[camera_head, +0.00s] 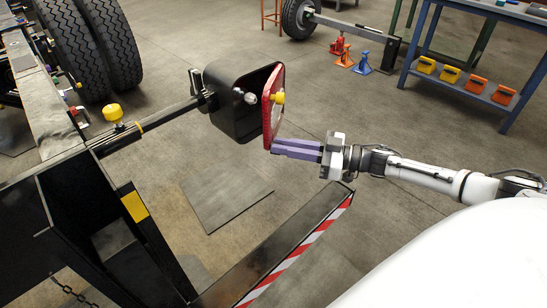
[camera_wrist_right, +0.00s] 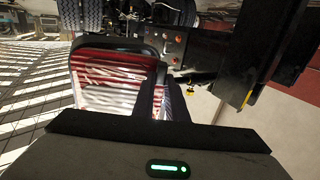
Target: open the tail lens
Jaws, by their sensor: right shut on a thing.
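The tail lens (camera_head: 267,117) is a red-rimmed panel at the right end of a black lamp housing (camera_head: 232,115). It stands upright, with its upper part tilted away from the housing and a dark gap between them. A yellow knob (camera_head: 278,98) sits at its outer side. My right gripper (camera_head: 275,147) reaches in from the right, its purple fingers closed at the lens's lower edge. In the right wrist view the lens (camera_wrist_right: 110,72) shows red and pale stripes beside the dark fingers (camera_wrist_right: 157,90). The exact contact is partly hidden. My left gripper is out of view.
The lamp housing hangs on a bar (camera_head: 165,117) from the truck chassis. A red-and-white striped beam (camera_head: 290,248) lies below my right arm. Large tires (camera_head: 105,45) stand at the back left. A blue shelf (camera_head: 470,90) stands at the back right.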

